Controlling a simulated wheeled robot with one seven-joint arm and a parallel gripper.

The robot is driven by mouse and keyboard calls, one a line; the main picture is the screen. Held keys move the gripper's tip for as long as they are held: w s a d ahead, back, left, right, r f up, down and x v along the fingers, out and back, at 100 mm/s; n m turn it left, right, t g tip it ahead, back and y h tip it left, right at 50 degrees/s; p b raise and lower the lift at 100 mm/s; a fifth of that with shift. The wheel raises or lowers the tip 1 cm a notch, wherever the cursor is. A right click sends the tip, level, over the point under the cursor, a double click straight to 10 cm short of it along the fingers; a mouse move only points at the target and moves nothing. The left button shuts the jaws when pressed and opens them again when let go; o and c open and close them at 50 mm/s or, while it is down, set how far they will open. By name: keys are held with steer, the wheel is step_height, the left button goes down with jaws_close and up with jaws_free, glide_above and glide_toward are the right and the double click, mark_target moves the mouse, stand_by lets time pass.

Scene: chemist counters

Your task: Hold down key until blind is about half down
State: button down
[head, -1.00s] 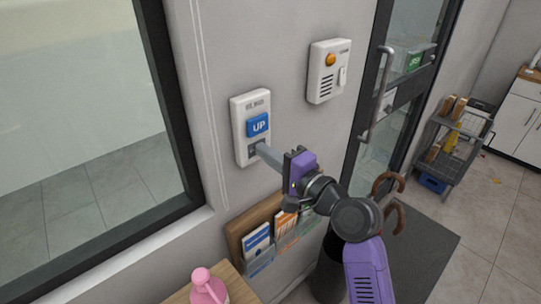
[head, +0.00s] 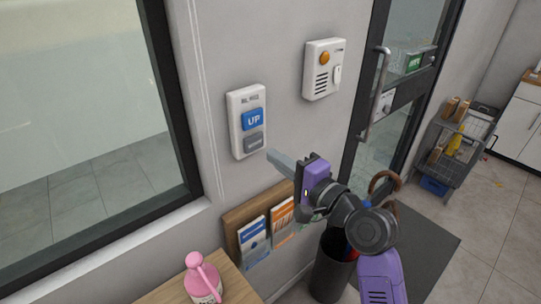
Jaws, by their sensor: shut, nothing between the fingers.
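A white switch plate (head: 248,121) is on the grey wall, with a blue UP key (head: 253,119) above a grey key (head: 255,142) whose lettering is too small to read. My gripper (head: 272,155) is shut and empty, its fingertips just right of and slightly below the grey key, apart from it. The top of the window is out of view.
A white intercom box (head: 324,69) with an orange button is to the right of the plate. Below are a leaflet rack (head: 236,217), a pink bottle (head: 203,281) on a wooden top and a dark bin (head: 331,272). A glass door (head: 400,75) is at right.

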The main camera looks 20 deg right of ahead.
steer(key=b+v, duration=0.1)
steer(key=v, duration=0.7)
steer(key=shift+b, duration=0.3)
steer(key=shift+w+r, duration=0.1)
steer(key=shift+r, duration=0.05)
